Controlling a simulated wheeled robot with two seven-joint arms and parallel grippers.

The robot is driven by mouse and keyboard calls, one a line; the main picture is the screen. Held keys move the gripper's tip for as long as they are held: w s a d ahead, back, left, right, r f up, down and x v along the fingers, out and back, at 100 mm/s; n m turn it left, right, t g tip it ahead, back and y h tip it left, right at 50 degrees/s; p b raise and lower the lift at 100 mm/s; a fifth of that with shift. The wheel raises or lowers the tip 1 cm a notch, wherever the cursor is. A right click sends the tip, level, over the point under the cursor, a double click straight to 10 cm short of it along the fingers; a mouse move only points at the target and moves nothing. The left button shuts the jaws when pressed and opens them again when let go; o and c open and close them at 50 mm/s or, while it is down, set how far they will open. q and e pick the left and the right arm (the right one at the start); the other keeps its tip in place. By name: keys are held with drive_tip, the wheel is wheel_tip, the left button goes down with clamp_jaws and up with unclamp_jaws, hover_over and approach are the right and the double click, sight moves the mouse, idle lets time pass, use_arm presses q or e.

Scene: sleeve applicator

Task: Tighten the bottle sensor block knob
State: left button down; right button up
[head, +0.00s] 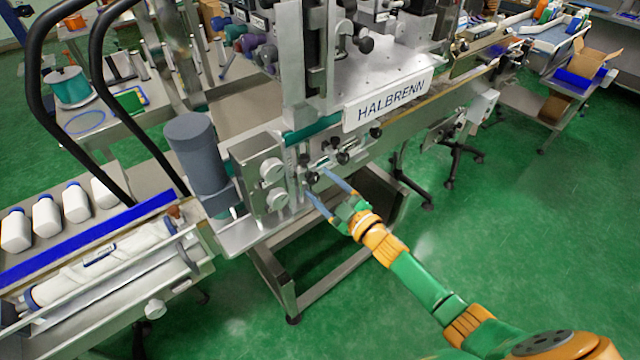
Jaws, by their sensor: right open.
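My right gripper (317,184) reaches in from the lower right, its two blue-grey fingers spread apart. Its tips are at the front of the machine, close to a small dark knob (312,177) on the sensor bracket beside the conveyor. The knob appears to lie between or just behind the fingertips; I cannot tell whether they touch it. More black knobs (343,158) sit on the rail just to the right. Two pale round knobs (272,169) are on the metal plate to the left. My left gripper is out of view.
The machine carries a HALBRENN sign (391,103) above the rail. A grey motor cylinder (197,150) stands left of the plate. White bottles (45,216) line the conveyor at far left. Green floor (470,250) is open around my right arm.

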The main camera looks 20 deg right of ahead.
drive_tip(key=v, duration=0.6)
drive_tip(key=shift+s, duration=0.1)
drive_tip(key=s+d+f+m+g+h, duration=0.1)
drive_tip(key=s+f+m+g+h, duration=0.15)
drive_tip(key=s+f, duration=0.45)
drive_tip(key=s+d+f+m+g+h, duration=0.1)
drive_tip(key=s+d+f+m+g, duration=0.15)
drive_tip(key=f, duration=0.75)
drive_tip(key=s+f+m+g+h, duration=0.25)
drive_tip(key=s+f, duration=0.25)
drive_tip(key=f, duration=0.4)
drive_tip(key=s+a+f+m+g, duration=0.1)
drive_tip(key=s+f+g, duration=0.3)
drive_tip(key=s, duration=0.7)
drive_tip(key=s+a+f+g, duration=0.2)
drive_tip(key=s+f+g, duration=0.2)
drive_tip(key=s, duration=0.8)
drive_tip(key=shift+f+m, duration=0.35)
drive_tip(key=shift+f, duration=0.55)
